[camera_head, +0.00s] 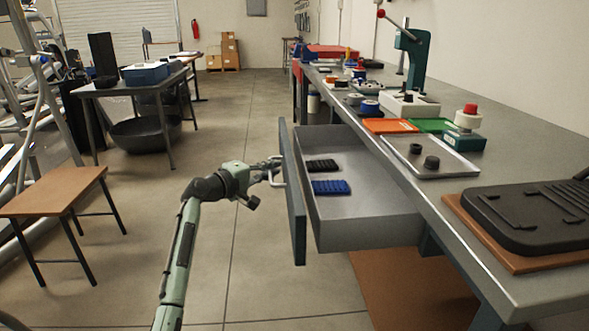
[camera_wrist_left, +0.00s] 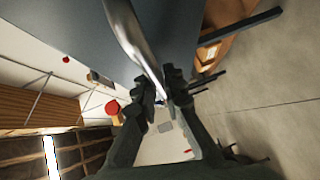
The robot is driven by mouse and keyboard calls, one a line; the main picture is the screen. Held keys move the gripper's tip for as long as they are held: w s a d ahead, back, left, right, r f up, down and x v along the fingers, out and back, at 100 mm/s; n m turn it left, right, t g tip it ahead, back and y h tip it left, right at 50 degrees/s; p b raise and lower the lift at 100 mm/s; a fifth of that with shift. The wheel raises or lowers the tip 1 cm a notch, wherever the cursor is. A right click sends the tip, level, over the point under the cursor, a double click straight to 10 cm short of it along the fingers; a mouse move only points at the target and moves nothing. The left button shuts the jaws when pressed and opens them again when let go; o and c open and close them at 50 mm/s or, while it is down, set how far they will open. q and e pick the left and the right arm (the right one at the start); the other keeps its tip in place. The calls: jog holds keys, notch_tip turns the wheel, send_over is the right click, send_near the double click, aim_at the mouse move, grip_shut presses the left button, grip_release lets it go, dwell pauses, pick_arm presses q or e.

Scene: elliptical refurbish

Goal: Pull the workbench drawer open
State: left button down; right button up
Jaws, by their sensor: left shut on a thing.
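The workbench drawer (camera_head: 365,232) stands far out from the workbench (camera_head: 480,222) in the head view. Its dark front panel (camera_head: 291,190) faces left and has a metal handle on its outer side. A black item (camera_head: 321,166) and a blue item (camera_head: 331,187) lie inside the drawer. My left gripper (camera_head: 277,170) is at the handle, shut on it. In the left wrist view, the fingers of my left gripper (camera_wrist_left: 165,92) close around the shiny handle bar (camera_wrist_left: 135,40). My right gripper is not in view.
The bench top carries an orange tray (camera_head: 390,126), a grey tray (camera_head: 455,165), a green press (camera_head: 417,60) and a black case (camera_head: 530,217). A brown low table (camera_head: 55,192) stands at left. The floor left of the drawer is clear.

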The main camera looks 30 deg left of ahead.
pick_arm(q)
jog(key=shift+s+a+r, duration=0.1)
jog(key=shift+s+a, duration=0.45)
jog(key=shift+a, duration=0.35)
jog(key=shift+s+a+r, duration=0.1)
jog(key=shift+s+a, duration=0.4)
jog(key=shift+a, duration=0.35)
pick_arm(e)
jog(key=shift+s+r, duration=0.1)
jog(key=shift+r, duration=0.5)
pick_arm(q)
jog(key=c, duration=1.9)
grip_release()
jog(key=shift+f, duration=0.1)
jog(key=shift+d, duration=0.1)
jog(key=v, duration=1.2)
